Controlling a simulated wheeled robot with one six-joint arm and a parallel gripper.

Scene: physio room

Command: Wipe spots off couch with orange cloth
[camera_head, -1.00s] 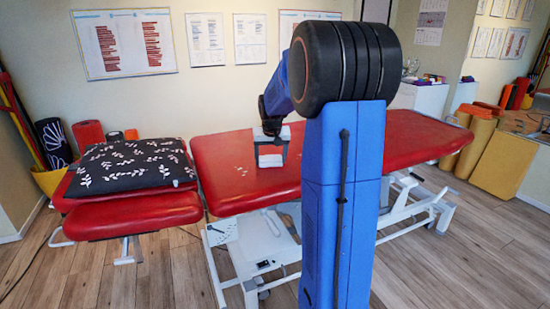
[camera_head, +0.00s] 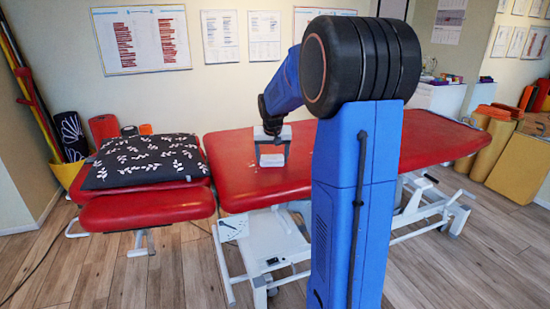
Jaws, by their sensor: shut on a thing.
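The red couch (camera_head: 230,180) stretches across the middle, partly hidden behind my blue arm. My gripper (camera_head: 271,155) is low over its left part, pointing down, at or very near the red top. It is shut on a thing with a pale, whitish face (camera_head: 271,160). No orange shows there, so I cannot tell whether this is the orange cloth. A few small pale spots (camera_head: 312,154) show on the couch to the right of my gripper, beside my arm. The surface just under my gripper is hidden.
A black pillow with white leaf patterns (camera_head: 140,160) lies on the separate red section (camera_head: 140,208) at the left. The couch's white frame (camera_head: 265,240) stands below.

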